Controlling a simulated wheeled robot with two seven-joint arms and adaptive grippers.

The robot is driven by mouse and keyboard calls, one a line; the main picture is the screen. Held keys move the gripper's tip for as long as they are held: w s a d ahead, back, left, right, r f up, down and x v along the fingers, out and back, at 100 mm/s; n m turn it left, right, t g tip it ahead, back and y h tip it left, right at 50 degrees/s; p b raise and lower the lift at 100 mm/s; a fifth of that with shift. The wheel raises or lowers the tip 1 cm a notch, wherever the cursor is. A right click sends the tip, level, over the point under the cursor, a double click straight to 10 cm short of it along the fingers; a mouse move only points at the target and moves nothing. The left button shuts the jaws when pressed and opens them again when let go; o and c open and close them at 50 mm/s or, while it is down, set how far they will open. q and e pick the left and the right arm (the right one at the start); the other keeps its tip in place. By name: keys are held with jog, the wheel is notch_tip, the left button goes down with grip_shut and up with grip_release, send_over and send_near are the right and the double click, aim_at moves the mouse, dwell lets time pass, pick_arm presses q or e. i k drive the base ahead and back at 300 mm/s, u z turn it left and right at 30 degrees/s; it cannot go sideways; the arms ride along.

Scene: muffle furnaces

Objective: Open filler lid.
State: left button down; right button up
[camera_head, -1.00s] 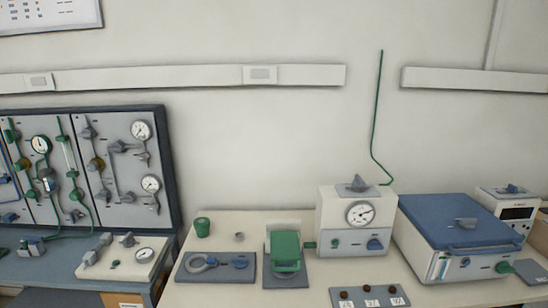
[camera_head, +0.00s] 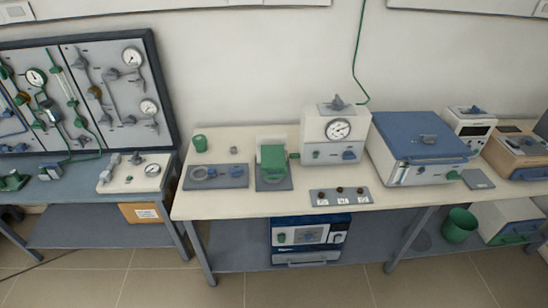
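No part is clearly marked as the filler lid, so I cannot tell which one it is. A white box with a round gauge (camera_head: 322,152) stands on the cream bench, with a grey knob-like piece (camera_head: 337,103) on its top. Left of it, a green block (camera_head: 273,157) sits on a grey base plate. To the right is a white box with a blue top (camera_head: 408,128), which looks closed. Neither of my grippers is in view.
The cream bench (camera_head: 222,207) also bears a green cup (camera_head: 200,143), a grey plate with a ring (camera_head: 233,183) and a plate with several dark knobs (camera_head: 340,197). A gauge panel (camera_head: 130,105) stands at left. A green bucket (camera_head: 459,225) is below.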

aim_at(272, 156)
jog(key=z, duration=0.8)
jog(key=i, duration=0.45)
jog(key=u, duration=1.05)
